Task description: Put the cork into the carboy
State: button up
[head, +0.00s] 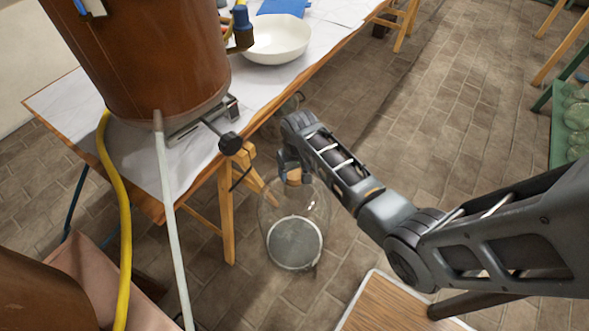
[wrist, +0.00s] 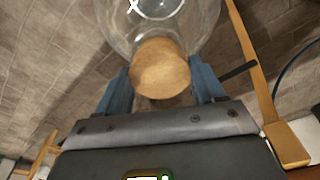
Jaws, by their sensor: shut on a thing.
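The cork (head: 294,175) is a light brown plug in my gripper (head: 291,164), at the upper end of the clear glass carboy (head: 322,212). The carboy stands on the floor beside the table; a round grey disc shows through its glass. In the wrist view the cork (wrist: 158,68) lies between the two blue fingers, with the carboy's round glass (wrist: 205,17) just beyond it. My gripper is shut on the cork. The cork and the carboy's neck overlap in view; I cannot tell whether the cork is inside the mouth or above it.
The table (head: 330,12) carries a large brown vessel (head: 150,60) and a white bowl (head: 277,38). Its wooden trestle leg (head: 226,215) is close to the left of the carboy. A yellow hose (head: 118,200) hangs at the left. A wooden-topped piece (head: 385,305) is in front.

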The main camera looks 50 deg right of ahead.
aim_at(294, 172)
jog(key=shift+f, duration=0.85)
dwell(2.2)
jog(key=o, duration=1.1)
jog(key=shift+c, duration=0.2)
jog(key=shift+r, duration=0.15)
jog(key=shift+r+p, duration=3.4)
jog(key=shift+p, duration=0.1)
